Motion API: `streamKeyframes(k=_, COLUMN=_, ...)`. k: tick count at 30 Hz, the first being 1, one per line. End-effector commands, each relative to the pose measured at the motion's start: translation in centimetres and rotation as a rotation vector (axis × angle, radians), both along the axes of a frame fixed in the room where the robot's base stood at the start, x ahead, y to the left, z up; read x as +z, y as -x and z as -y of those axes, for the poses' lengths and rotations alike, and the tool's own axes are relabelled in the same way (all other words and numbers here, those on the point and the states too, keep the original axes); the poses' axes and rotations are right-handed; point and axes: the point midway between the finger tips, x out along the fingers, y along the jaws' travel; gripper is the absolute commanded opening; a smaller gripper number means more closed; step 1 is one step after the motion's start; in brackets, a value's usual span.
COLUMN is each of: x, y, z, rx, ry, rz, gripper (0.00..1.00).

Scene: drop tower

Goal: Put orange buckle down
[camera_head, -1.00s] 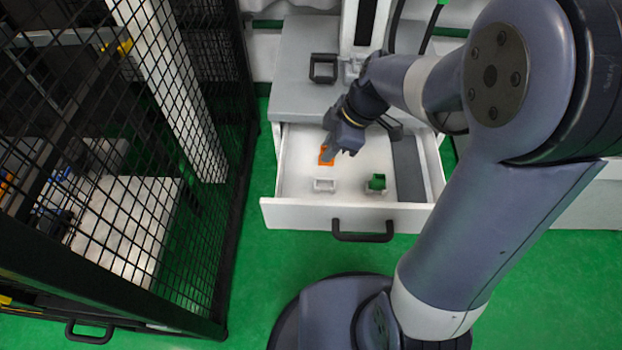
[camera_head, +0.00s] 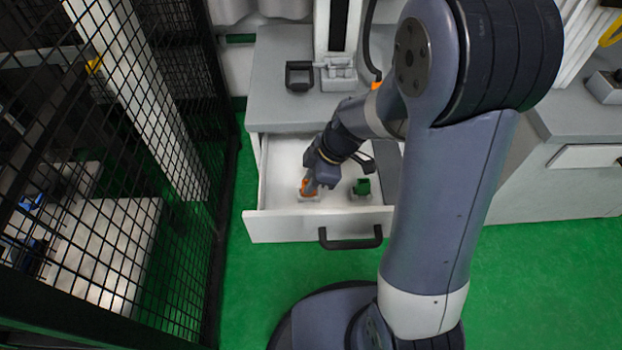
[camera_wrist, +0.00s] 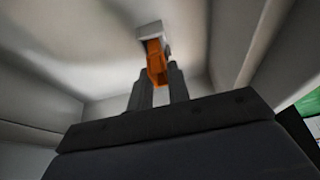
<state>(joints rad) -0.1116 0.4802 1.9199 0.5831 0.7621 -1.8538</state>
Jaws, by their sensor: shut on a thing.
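The orange buckle (camera_head: 306,187) is between the fingertips of my gripper (camera_head: 311,184), inside the open white drawer (camera_head: 276,226). In the wrist view the orange buckle (camera_wrist: 155,62) stands between the two dark fingers of my gripper (camera_wrist: 158,78), which is shut on it. Its far end meets a small light grey holder (camera_wrist: 149,31). The same holder (camera_head: 314,199) shows partly under the buckle in the head view. I cannot tell whether the buckle sits fully in it.
A green block (camera_head: 362,186) sits in a second small holder to the right in the drawer. The drawer's handle (camera_head: 350,238) faces the front. A dark square frame (camera_head: 299,76) stands on the grey counter behind. A black mesh fence (camera_head: 120,190) is at the left.

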Motion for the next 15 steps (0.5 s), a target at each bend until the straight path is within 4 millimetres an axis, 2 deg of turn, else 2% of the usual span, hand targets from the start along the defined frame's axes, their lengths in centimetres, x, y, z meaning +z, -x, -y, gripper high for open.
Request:
streamKeyframes(k=2, x=-0.36, y=-0.01, z=0.0, rx=0.0, ry=0.0, rz=0.0, gripper=0.0)
streamKeyframes(k=3, x=-0.34, y=-0.01, z=0.0, rx=0.0, ry=0.0, rz=0.0, gripper=0.18)
streamKeyframes(k=9, x=-0.23, y=0.01, z=0.0, rx=0.0, ry=0.0, rz=0.0, gripper=0.35)
streamKeyframes(k=11, x=-0.22, y=0.01, z=0.01, rx=0.0, ry=0.0, rz=0.0, gripper=0.39)
streamKeyframes(k=15, x=-0.22, y=0.0, z=0.01, rx=0.0, ry=0.0, rz=0.0, gripper=0.39)
